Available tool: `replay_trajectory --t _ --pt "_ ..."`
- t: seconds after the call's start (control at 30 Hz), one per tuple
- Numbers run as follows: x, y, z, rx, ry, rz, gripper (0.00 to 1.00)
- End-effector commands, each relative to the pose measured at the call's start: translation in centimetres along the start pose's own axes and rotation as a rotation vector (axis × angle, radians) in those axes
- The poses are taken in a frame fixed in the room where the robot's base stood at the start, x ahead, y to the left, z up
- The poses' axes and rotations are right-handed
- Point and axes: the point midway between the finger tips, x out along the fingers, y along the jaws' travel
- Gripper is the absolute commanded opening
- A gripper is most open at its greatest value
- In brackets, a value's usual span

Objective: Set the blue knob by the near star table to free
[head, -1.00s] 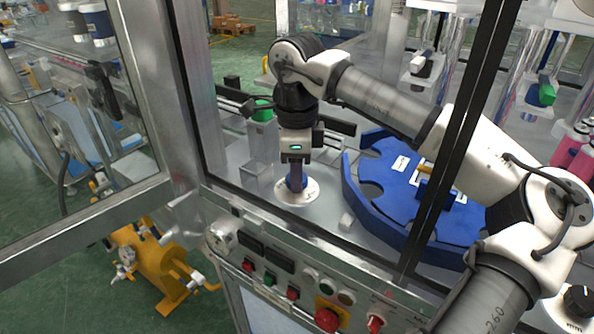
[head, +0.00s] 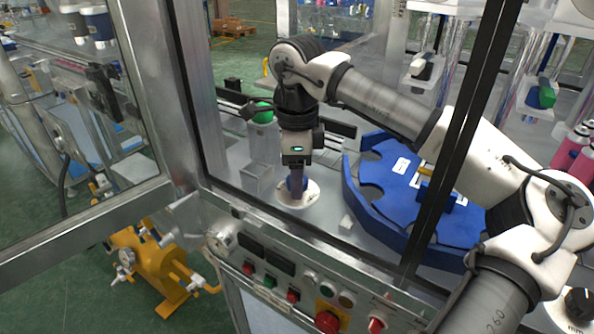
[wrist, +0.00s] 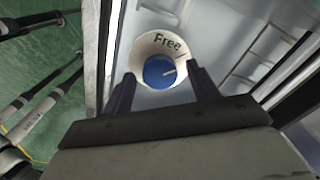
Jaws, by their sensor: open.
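The blue knob (wrist: 160,72) sits on a round white dial plate (wrist: 145,47) with the word "Free" printed along its upper rim. A white pointer line on the knob points to the right in the wrist view, clockwise from the word. My gripper (wrist: 162,82) is open, with one dark finger on each side of the knob's lower edge. I cannot tell whether either finger touches it. In the head view the plate (head: 311,196) lies on the machine deck, with my gripper (head: 297,192) pointing down over it and hiding most of the knob.
The blue star table (head: 395,200) stands right of the knob. A clear box (head: 257,178) stands to the left. The machine's front frame and control panel (head: 280,270) with buttons lie nearer. A dark frame post crosses before my arm.

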Motion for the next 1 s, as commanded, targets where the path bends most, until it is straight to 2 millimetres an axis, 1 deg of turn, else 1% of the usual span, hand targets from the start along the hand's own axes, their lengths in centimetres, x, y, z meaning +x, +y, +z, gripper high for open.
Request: replay_trajectory --t 0.07,0.17,0.27,0.5,0.6,0.7,0.83,1.0 --pt "-0.3 0.0 0.0 0.001 0.000 -0.001 0.59" --pt "-1.5 -0.1 0.0 0.002 0.001 -0.001 0.59" --pt "-3.4 -0.1 0.0 0.002 0.000 -0.003 0.59" --pt "-9.0 -0.1 0.1 0.002 0.000 -0.003 0.59" --pt "-11.0 0.0 0.1 0.000 0.000 -0.003 0.59" --pt "-12.4 0.0 0.0 0.000 0.000 -0.002 0.59" --pt "-13.5 0.0 0.0 0.000 0.000 -0.002 0.59" --pt "-13.8 0.0 0.0 0.000 -0.001 -0.001 0.59"
